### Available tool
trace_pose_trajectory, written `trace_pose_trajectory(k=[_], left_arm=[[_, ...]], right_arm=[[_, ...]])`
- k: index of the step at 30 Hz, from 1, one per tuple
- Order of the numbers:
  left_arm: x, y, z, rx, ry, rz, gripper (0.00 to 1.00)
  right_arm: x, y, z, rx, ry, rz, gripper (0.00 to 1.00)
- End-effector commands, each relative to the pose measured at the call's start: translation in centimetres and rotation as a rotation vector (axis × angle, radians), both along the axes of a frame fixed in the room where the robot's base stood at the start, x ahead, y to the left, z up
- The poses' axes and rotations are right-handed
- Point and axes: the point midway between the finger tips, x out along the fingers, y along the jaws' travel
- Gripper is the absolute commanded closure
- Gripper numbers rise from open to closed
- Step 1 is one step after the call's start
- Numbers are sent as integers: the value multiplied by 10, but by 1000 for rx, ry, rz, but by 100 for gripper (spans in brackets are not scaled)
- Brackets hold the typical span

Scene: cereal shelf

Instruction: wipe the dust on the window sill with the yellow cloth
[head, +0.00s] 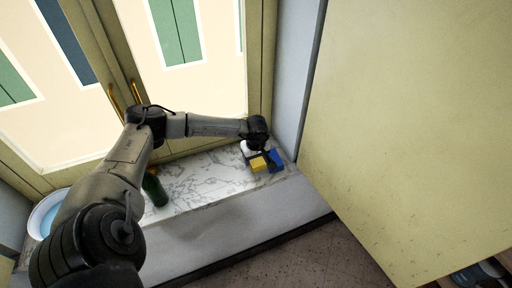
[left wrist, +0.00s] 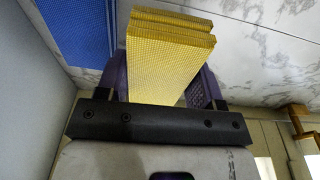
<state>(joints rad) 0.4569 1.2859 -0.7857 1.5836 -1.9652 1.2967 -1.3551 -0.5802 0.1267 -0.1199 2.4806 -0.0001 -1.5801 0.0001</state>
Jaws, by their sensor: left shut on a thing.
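My left gripper (head: 263,155) is over the right end of the marble window sill (head: 205,177). It is shut on the folded yellow cloth (head: 258,165), which also shows between the purple fingers in the left wrist view (left wrist: 165,60). The cloth looks low over the sill; I cannot tell whether it touches. The marble has grey veins and marks, and I cannot tell dust apart from them. My right gripper is not in view.
A blue cloth-like item (head: 277,160) lies right beside the yellow cloth, also seen in the left wrist view (left wrist: 78,30). A dark green bottle (head: 154,189) stands at the sill's middle left. A white bowl (head: 37,219) is at far left. A wall (head: 301,75) bounds the right.

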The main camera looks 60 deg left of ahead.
Motion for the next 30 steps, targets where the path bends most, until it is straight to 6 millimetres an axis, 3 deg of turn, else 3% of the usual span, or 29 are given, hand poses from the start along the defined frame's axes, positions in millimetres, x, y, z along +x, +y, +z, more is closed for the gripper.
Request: trace_pose_trajectory(k=[13, 26, 30], left_arm=[[-4, 3, 42, 1, -1, 7, 61], [-4, 2, 44, 0, -1, 3, 61], [5, -17, 46, -3, -3, -49, 61]], right_arm=[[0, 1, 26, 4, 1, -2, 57], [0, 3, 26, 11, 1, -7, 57], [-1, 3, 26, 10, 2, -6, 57]])
